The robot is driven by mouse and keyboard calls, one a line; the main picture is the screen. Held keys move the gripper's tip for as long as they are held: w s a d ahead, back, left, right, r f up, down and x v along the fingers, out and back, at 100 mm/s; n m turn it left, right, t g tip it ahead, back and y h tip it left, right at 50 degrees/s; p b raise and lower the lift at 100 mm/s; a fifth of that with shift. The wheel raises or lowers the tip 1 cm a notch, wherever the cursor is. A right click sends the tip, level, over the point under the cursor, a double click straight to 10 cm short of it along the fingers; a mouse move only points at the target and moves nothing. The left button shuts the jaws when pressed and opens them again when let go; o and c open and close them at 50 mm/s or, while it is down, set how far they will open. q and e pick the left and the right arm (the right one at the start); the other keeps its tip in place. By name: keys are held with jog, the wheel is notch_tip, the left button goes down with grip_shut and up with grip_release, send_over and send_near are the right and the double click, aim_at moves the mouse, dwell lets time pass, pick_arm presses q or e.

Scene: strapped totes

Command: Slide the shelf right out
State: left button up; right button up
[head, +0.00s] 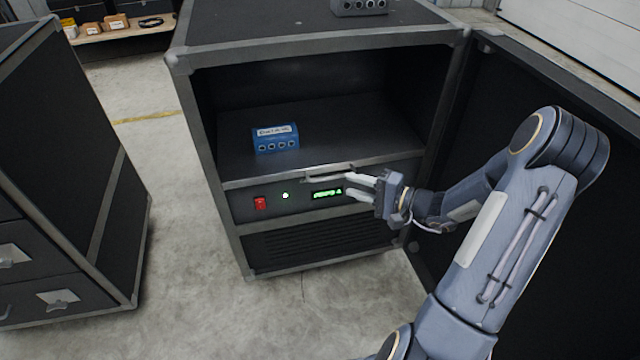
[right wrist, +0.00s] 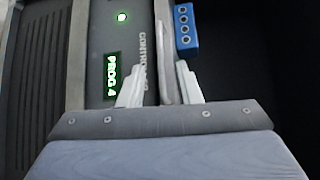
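The dark shelf (head: 360,125) sits inside the open black case (head: 320,35), flush with its front as far as I can tell. A light metal handle (head: 328,175) runs along its front edge; in the right wrist view the handle (right wrist: 166,55) stands upright between my fingers. A blue box with round ports (head: 275,139) rests on the shelf. My right gripper (head: 346,185) is at the right part of the handle, its fingers apart on either side of it. A gap shows on one side; contact on the other cannot be told. My left gripper is out of view.
A control panel with a red switch (head: 260,203) and green display (head: 327,194) lies below the shelf. The case door (head: 510,110) stands open at right. Another cabinet with drawers (head: 70,190) stands at left. Bare floor (head: 200,290) lies in front.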

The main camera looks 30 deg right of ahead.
aim_at(330, 177)
jog(key=b+x, duration=0.1)
jog(key=x, duration=0.6)
jog(key=shift+w+a, duration=0.15)
jog(key=shift+w, duration=0.15)
jog(key=shift+c, duration=0.3)
grip_shut()
